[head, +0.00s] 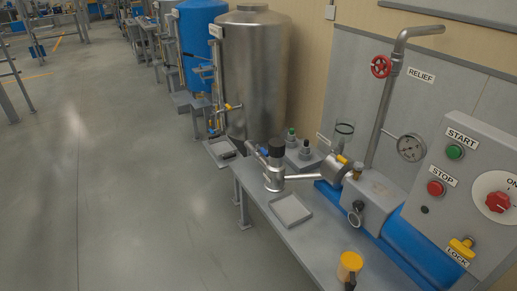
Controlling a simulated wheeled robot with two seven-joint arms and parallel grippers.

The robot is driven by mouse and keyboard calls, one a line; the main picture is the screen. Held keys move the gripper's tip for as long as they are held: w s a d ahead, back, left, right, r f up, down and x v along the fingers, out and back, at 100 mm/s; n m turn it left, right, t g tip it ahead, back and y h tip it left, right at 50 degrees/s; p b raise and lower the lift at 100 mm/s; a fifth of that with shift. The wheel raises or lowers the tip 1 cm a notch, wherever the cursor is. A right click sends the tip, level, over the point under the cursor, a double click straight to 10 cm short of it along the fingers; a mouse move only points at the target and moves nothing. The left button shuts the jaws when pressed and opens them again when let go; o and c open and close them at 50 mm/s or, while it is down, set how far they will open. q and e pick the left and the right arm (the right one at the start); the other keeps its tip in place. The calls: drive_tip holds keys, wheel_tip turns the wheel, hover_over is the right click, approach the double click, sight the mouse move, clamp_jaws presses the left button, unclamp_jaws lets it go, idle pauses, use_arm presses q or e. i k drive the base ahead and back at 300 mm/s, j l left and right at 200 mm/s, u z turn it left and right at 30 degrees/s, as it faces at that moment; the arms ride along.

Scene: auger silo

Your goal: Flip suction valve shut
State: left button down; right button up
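No label in the head view marks a suction valve. A steel fitting with a black cap (277,148) stands on the grey bench, and a pipe (304,177) runs right from it to the pump head (336,167). A small blue lever (263,151) shows beside the black cap. A small yellow part (342,158) sits on top of the pump head. A yellow lever (232,106) shows at the steel tank. I cannot tell from this view whether any of these is open or shut. Neither of my grippers is in view.
The grey bench (285,237) carries a shallow tray (290,210) and a yellow-capped container (349,264). A control box (464,190) stands at right. A red handwheel (381,66) and gauge (411,147) are behind. A steel tank (252,65) stands beyond; the floor (110,170) at left is clear.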

sight(263, 150)
drive_tip(key=i+j+u, duration=0.15)
drive_tip(key=i, duration=0.3)
drive_tip(key=i+j+u, duration=0.2)
drive_tip(key=i, duration=0.25)
drive_tip(key=j, duration=0.05)
